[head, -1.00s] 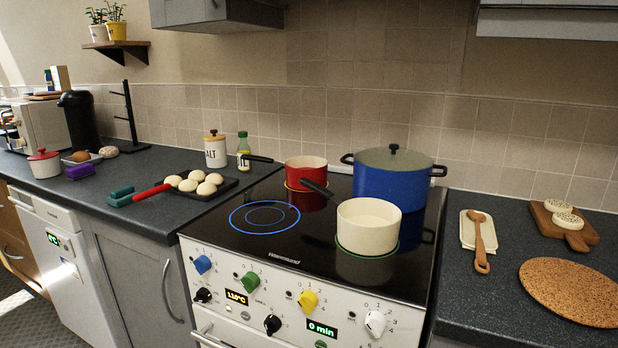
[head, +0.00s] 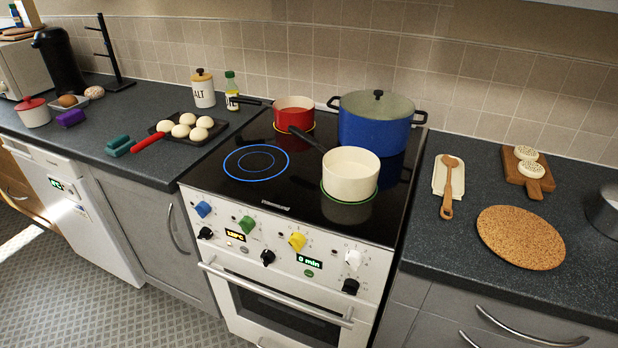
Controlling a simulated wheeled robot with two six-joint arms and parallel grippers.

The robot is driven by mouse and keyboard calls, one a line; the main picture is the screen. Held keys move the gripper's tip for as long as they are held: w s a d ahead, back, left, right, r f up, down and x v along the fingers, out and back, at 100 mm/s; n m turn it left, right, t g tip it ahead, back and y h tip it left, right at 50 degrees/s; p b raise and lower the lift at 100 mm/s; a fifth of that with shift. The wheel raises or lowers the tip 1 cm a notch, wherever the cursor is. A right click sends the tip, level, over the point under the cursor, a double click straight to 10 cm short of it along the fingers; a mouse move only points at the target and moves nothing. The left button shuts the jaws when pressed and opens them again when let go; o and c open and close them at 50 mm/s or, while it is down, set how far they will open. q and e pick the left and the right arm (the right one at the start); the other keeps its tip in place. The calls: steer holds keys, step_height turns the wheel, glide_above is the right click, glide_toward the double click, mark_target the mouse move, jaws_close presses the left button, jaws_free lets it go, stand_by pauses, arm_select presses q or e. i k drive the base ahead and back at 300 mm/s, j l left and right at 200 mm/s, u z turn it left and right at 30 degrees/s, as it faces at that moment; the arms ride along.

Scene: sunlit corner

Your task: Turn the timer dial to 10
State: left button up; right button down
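The stove front panel (head: 275,248) carries a row of knobs and two small displays. The green display (head: 310,262) reads 0 min. Black dials sit on the panel: one at the left (head: 205,233), one in the middle (head: 267,257) and one at the right (head: 350,286). The middle and right ones flank the 0 min display; I cannot tell for sure which is the timer dial, and their markings are too small to read. Above them are blue (head: 203,209), green (head: 246,224), yellow (head: 297,241) and white (head: 353,259) knobs. Neither of my grippers is in view.
The oven handle (head: 275,292) runs below the panel. A cream pan (head: 350,176), red pan (head: 294,116) and blue pot (head: 374,130) stand on the hob. A cork mat (head: 521,237) lies on the right counter. The floor (head: 110,300) at the lower left is clear.

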mark_target(350, 286)
steer(key=k+l+u, duration=0.1)
steer(key=k+l, duration=0.3)
steer(key=k, duration=0.15)
steer(key=k+l, duration=0.4)
steer(key=k, duration=0.15)
steer(key=u, duration=0.05)
